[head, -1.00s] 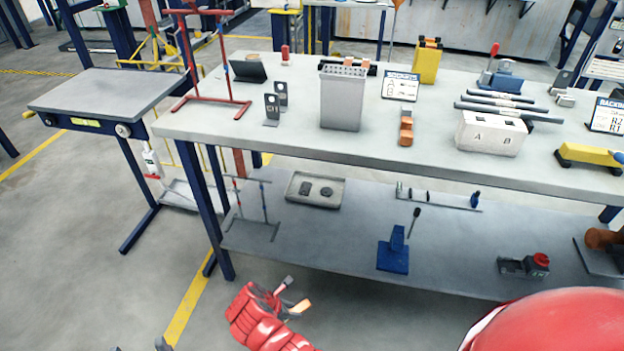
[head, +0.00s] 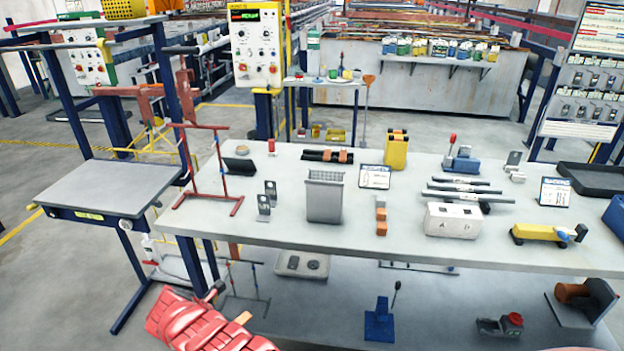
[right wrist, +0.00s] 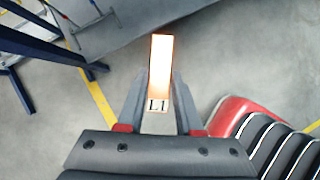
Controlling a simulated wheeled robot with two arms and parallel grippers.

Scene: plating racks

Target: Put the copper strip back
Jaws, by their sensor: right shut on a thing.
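The copper strip (right wrist: 160,75) is bright orange with a pale end marked L1. In the right wrist view it stands between the fingers of my right gripper (right wrist: 161,105), which is shut on it. In the head view the right gripper (head: 232,304) is low at the left, in front of the workbench (head: 290,232), with the strip (head: 243,318) showing as a small orange piece. My left gripper is not in view. On the bench are a grey slotted container (head: 324,203), a small copper-coloured piece (head: 381,222) and two dark upright plates (head: 267,198).
A red frame stand (head: 208,198) stands at the bench's left end. A white block marked with letters (head: 450,222) and a yellow tool (head: 540,233) are to the right. The lower shelf (head: 345,300) holds a tray and a blue stand. A grey side table (head: 115,188) is left.

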